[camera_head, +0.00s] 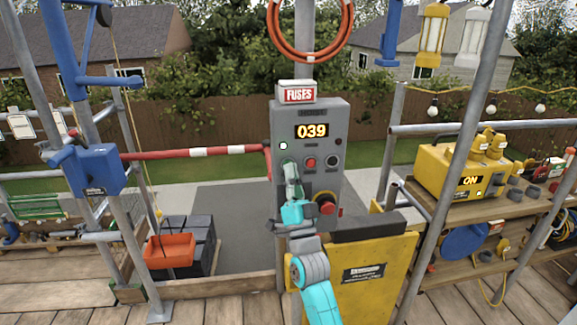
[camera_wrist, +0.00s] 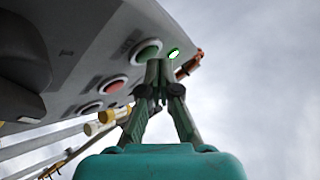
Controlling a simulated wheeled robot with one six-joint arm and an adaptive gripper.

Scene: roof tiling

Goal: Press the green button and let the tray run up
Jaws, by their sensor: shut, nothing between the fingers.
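A grey control box (camera_head: 337,140) stands on a post and its display reads 039. The green button (camera_wrist: 147,51) shows on its face in the wrist view; in the head view my gripper covers it. My gripper (camera_head: 290,167) is shut and empty, upright in front of the box's left side. In the wrist view its fingertips (camera_wrist: 159,63) overlap the green button's edge; I cannot tell whether they touch. A small lamp (camera_wrist: 174,54) beside the button glows. The orange tray (camera_head: 169,252) sits low at the left, by a stack of dark tiles (camera_head: 200,236), below a rope.
A red button (camera_head: 310,163), a black knob (camera_head: 332,161) and a red emergency stop (camera_head: 326,204) sit close by on the box. A red-and-white bar (camera_head: 225,150) spans the left. A yellow panel (camera_head: 375,275) stands below right. A bench with a yellow unit (camera_head: 450,172) is at right.

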